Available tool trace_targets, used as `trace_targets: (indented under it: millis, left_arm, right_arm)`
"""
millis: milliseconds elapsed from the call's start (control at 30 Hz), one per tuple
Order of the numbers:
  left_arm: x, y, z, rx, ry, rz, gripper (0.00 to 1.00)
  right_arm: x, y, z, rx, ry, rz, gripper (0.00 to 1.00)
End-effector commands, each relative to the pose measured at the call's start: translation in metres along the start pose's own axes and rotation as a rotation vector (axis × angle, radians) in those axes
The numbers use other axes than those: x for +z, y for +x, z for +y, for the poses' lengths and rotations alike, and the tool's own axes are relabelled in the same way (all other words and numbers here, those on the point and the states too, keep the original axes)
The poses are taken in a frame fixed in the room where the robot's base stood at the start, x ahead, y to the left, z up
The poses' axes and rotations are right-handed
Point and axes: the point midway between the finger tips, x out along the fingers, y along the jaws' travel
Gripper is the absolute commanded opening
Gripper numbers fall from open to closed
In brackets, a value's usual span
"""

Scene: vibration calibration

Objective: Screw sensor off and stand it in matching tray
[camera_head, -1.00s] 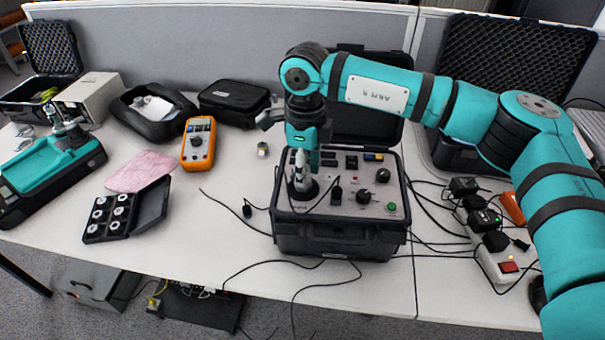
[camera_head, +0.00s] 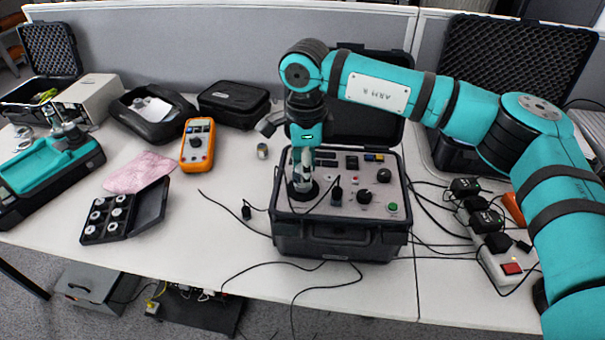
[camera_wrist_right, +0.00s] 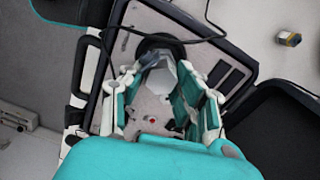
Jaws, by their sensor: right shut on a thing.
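My right gripper (camera_head: 303,176) points down over the left part of the black calibrator case (camera_head: 330,245). It is shut on a pale metal sensor, whose faceted top (camera_wrist_right: 160,76) shows between the fingers in the wrist view. The sensor is at the round black mount (camera_head: 302,194) on the panel; the fingers hide most of it, and I cannot tell whether its thread is still engaged. An open black tray (camera_head: 121,237) with several round, white-rimmed places lies at the left. My left gripper is not in view.
An orange multimeter (camera_head: 197,146), a pink cloth (camera_head: 140,173) and a teal-and-black device (camera_head: 45,165) are on the left. Black pouches are behind. Loose cables lie around the calibrator and a power strip (camera_head: 485,258). The table between tray and calibrator is mostly clear.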

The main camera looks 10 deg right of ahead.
Motion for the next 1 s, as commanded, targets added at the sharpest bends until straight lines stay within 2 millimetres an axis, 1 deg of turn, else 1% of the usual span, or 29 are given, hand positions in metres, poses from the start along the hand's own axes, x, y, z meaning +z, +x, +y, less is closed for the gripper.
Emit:
trace_targets:
  millis: [33, 200, 633, 900, 1000]
  left_arm:
    - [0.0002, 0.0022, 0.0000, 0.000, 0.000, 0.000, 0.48]
    - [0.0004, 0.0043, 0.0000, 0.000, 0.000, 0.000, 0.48]
    - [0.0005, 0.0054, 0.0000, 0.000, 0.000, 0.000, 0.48]
    - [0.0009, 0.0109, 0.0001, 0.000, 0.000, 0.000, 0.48]
    - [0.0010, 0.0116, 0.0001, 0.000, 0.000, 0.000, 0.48]
  right_arm:
    - [0.0025, -0.0002, -0.0012, -0.006, -0.037, -0.007, 0.00]
    - [0.0024, -0.0004, -0.0014, -0.006, -0.141, -0.007, 0.00]
    - [0.0026, 0.0000, -0.0013, -0.005, -0.194, -0.006, 0.00]
    - [0.0030, 0.0006, -0.0020, -0.005, -0.428, -0.006, 0.00]
    - [0.0031, 0.0003, -0.0022, -0.005, -0.491, -0.006, 0.00]
